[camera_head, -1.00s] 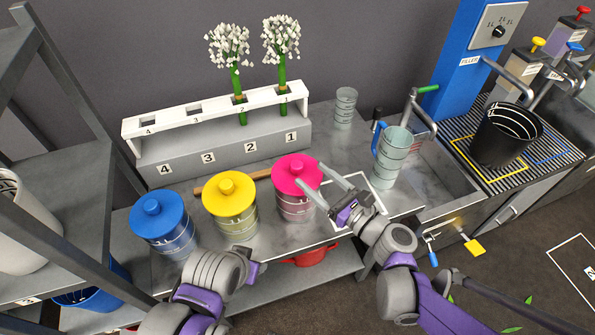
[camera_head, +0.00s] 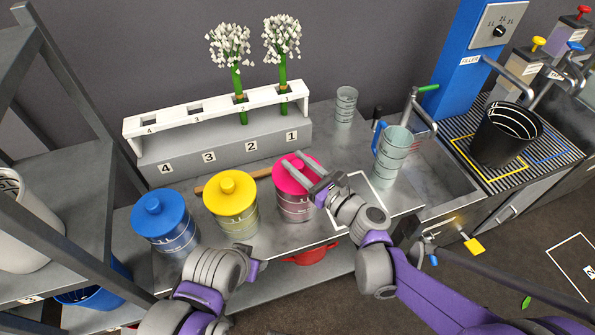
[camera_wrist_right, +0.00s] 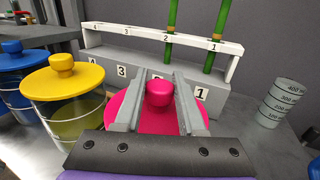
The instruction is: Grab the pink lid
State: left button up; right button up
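The pink lid (camera_head: 290,179) with a round knob sits on a clear marked canister (camera_head: 294,208) on the metal counter. My right gripper (camera_head: 293,168) reaches over the lid from the right. In the right wrist view the pink knob (camera_wrist_right: 159,92) lies between the two grey fingers of the right gripper (camera_wrist_right: 158,88), with a small gap visible on each side, so it is open around the knob. My left arm (camera_head: 222,275) shows at the bottom of the head view, below the yellow canister; its fingertips are not clearly visible.
A yellow-lidded canister (camera_head: 231,200) and a blue-lidded canister (camera_head: 162,222) stand to the left. Behind is a numbered rack (camera_head: 215,110) holding two white flower bunches (camera_head: 281,45). A measuring cup (camera_head: 392,155) stands to the right.

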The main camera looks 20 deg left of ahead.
grip_shut()
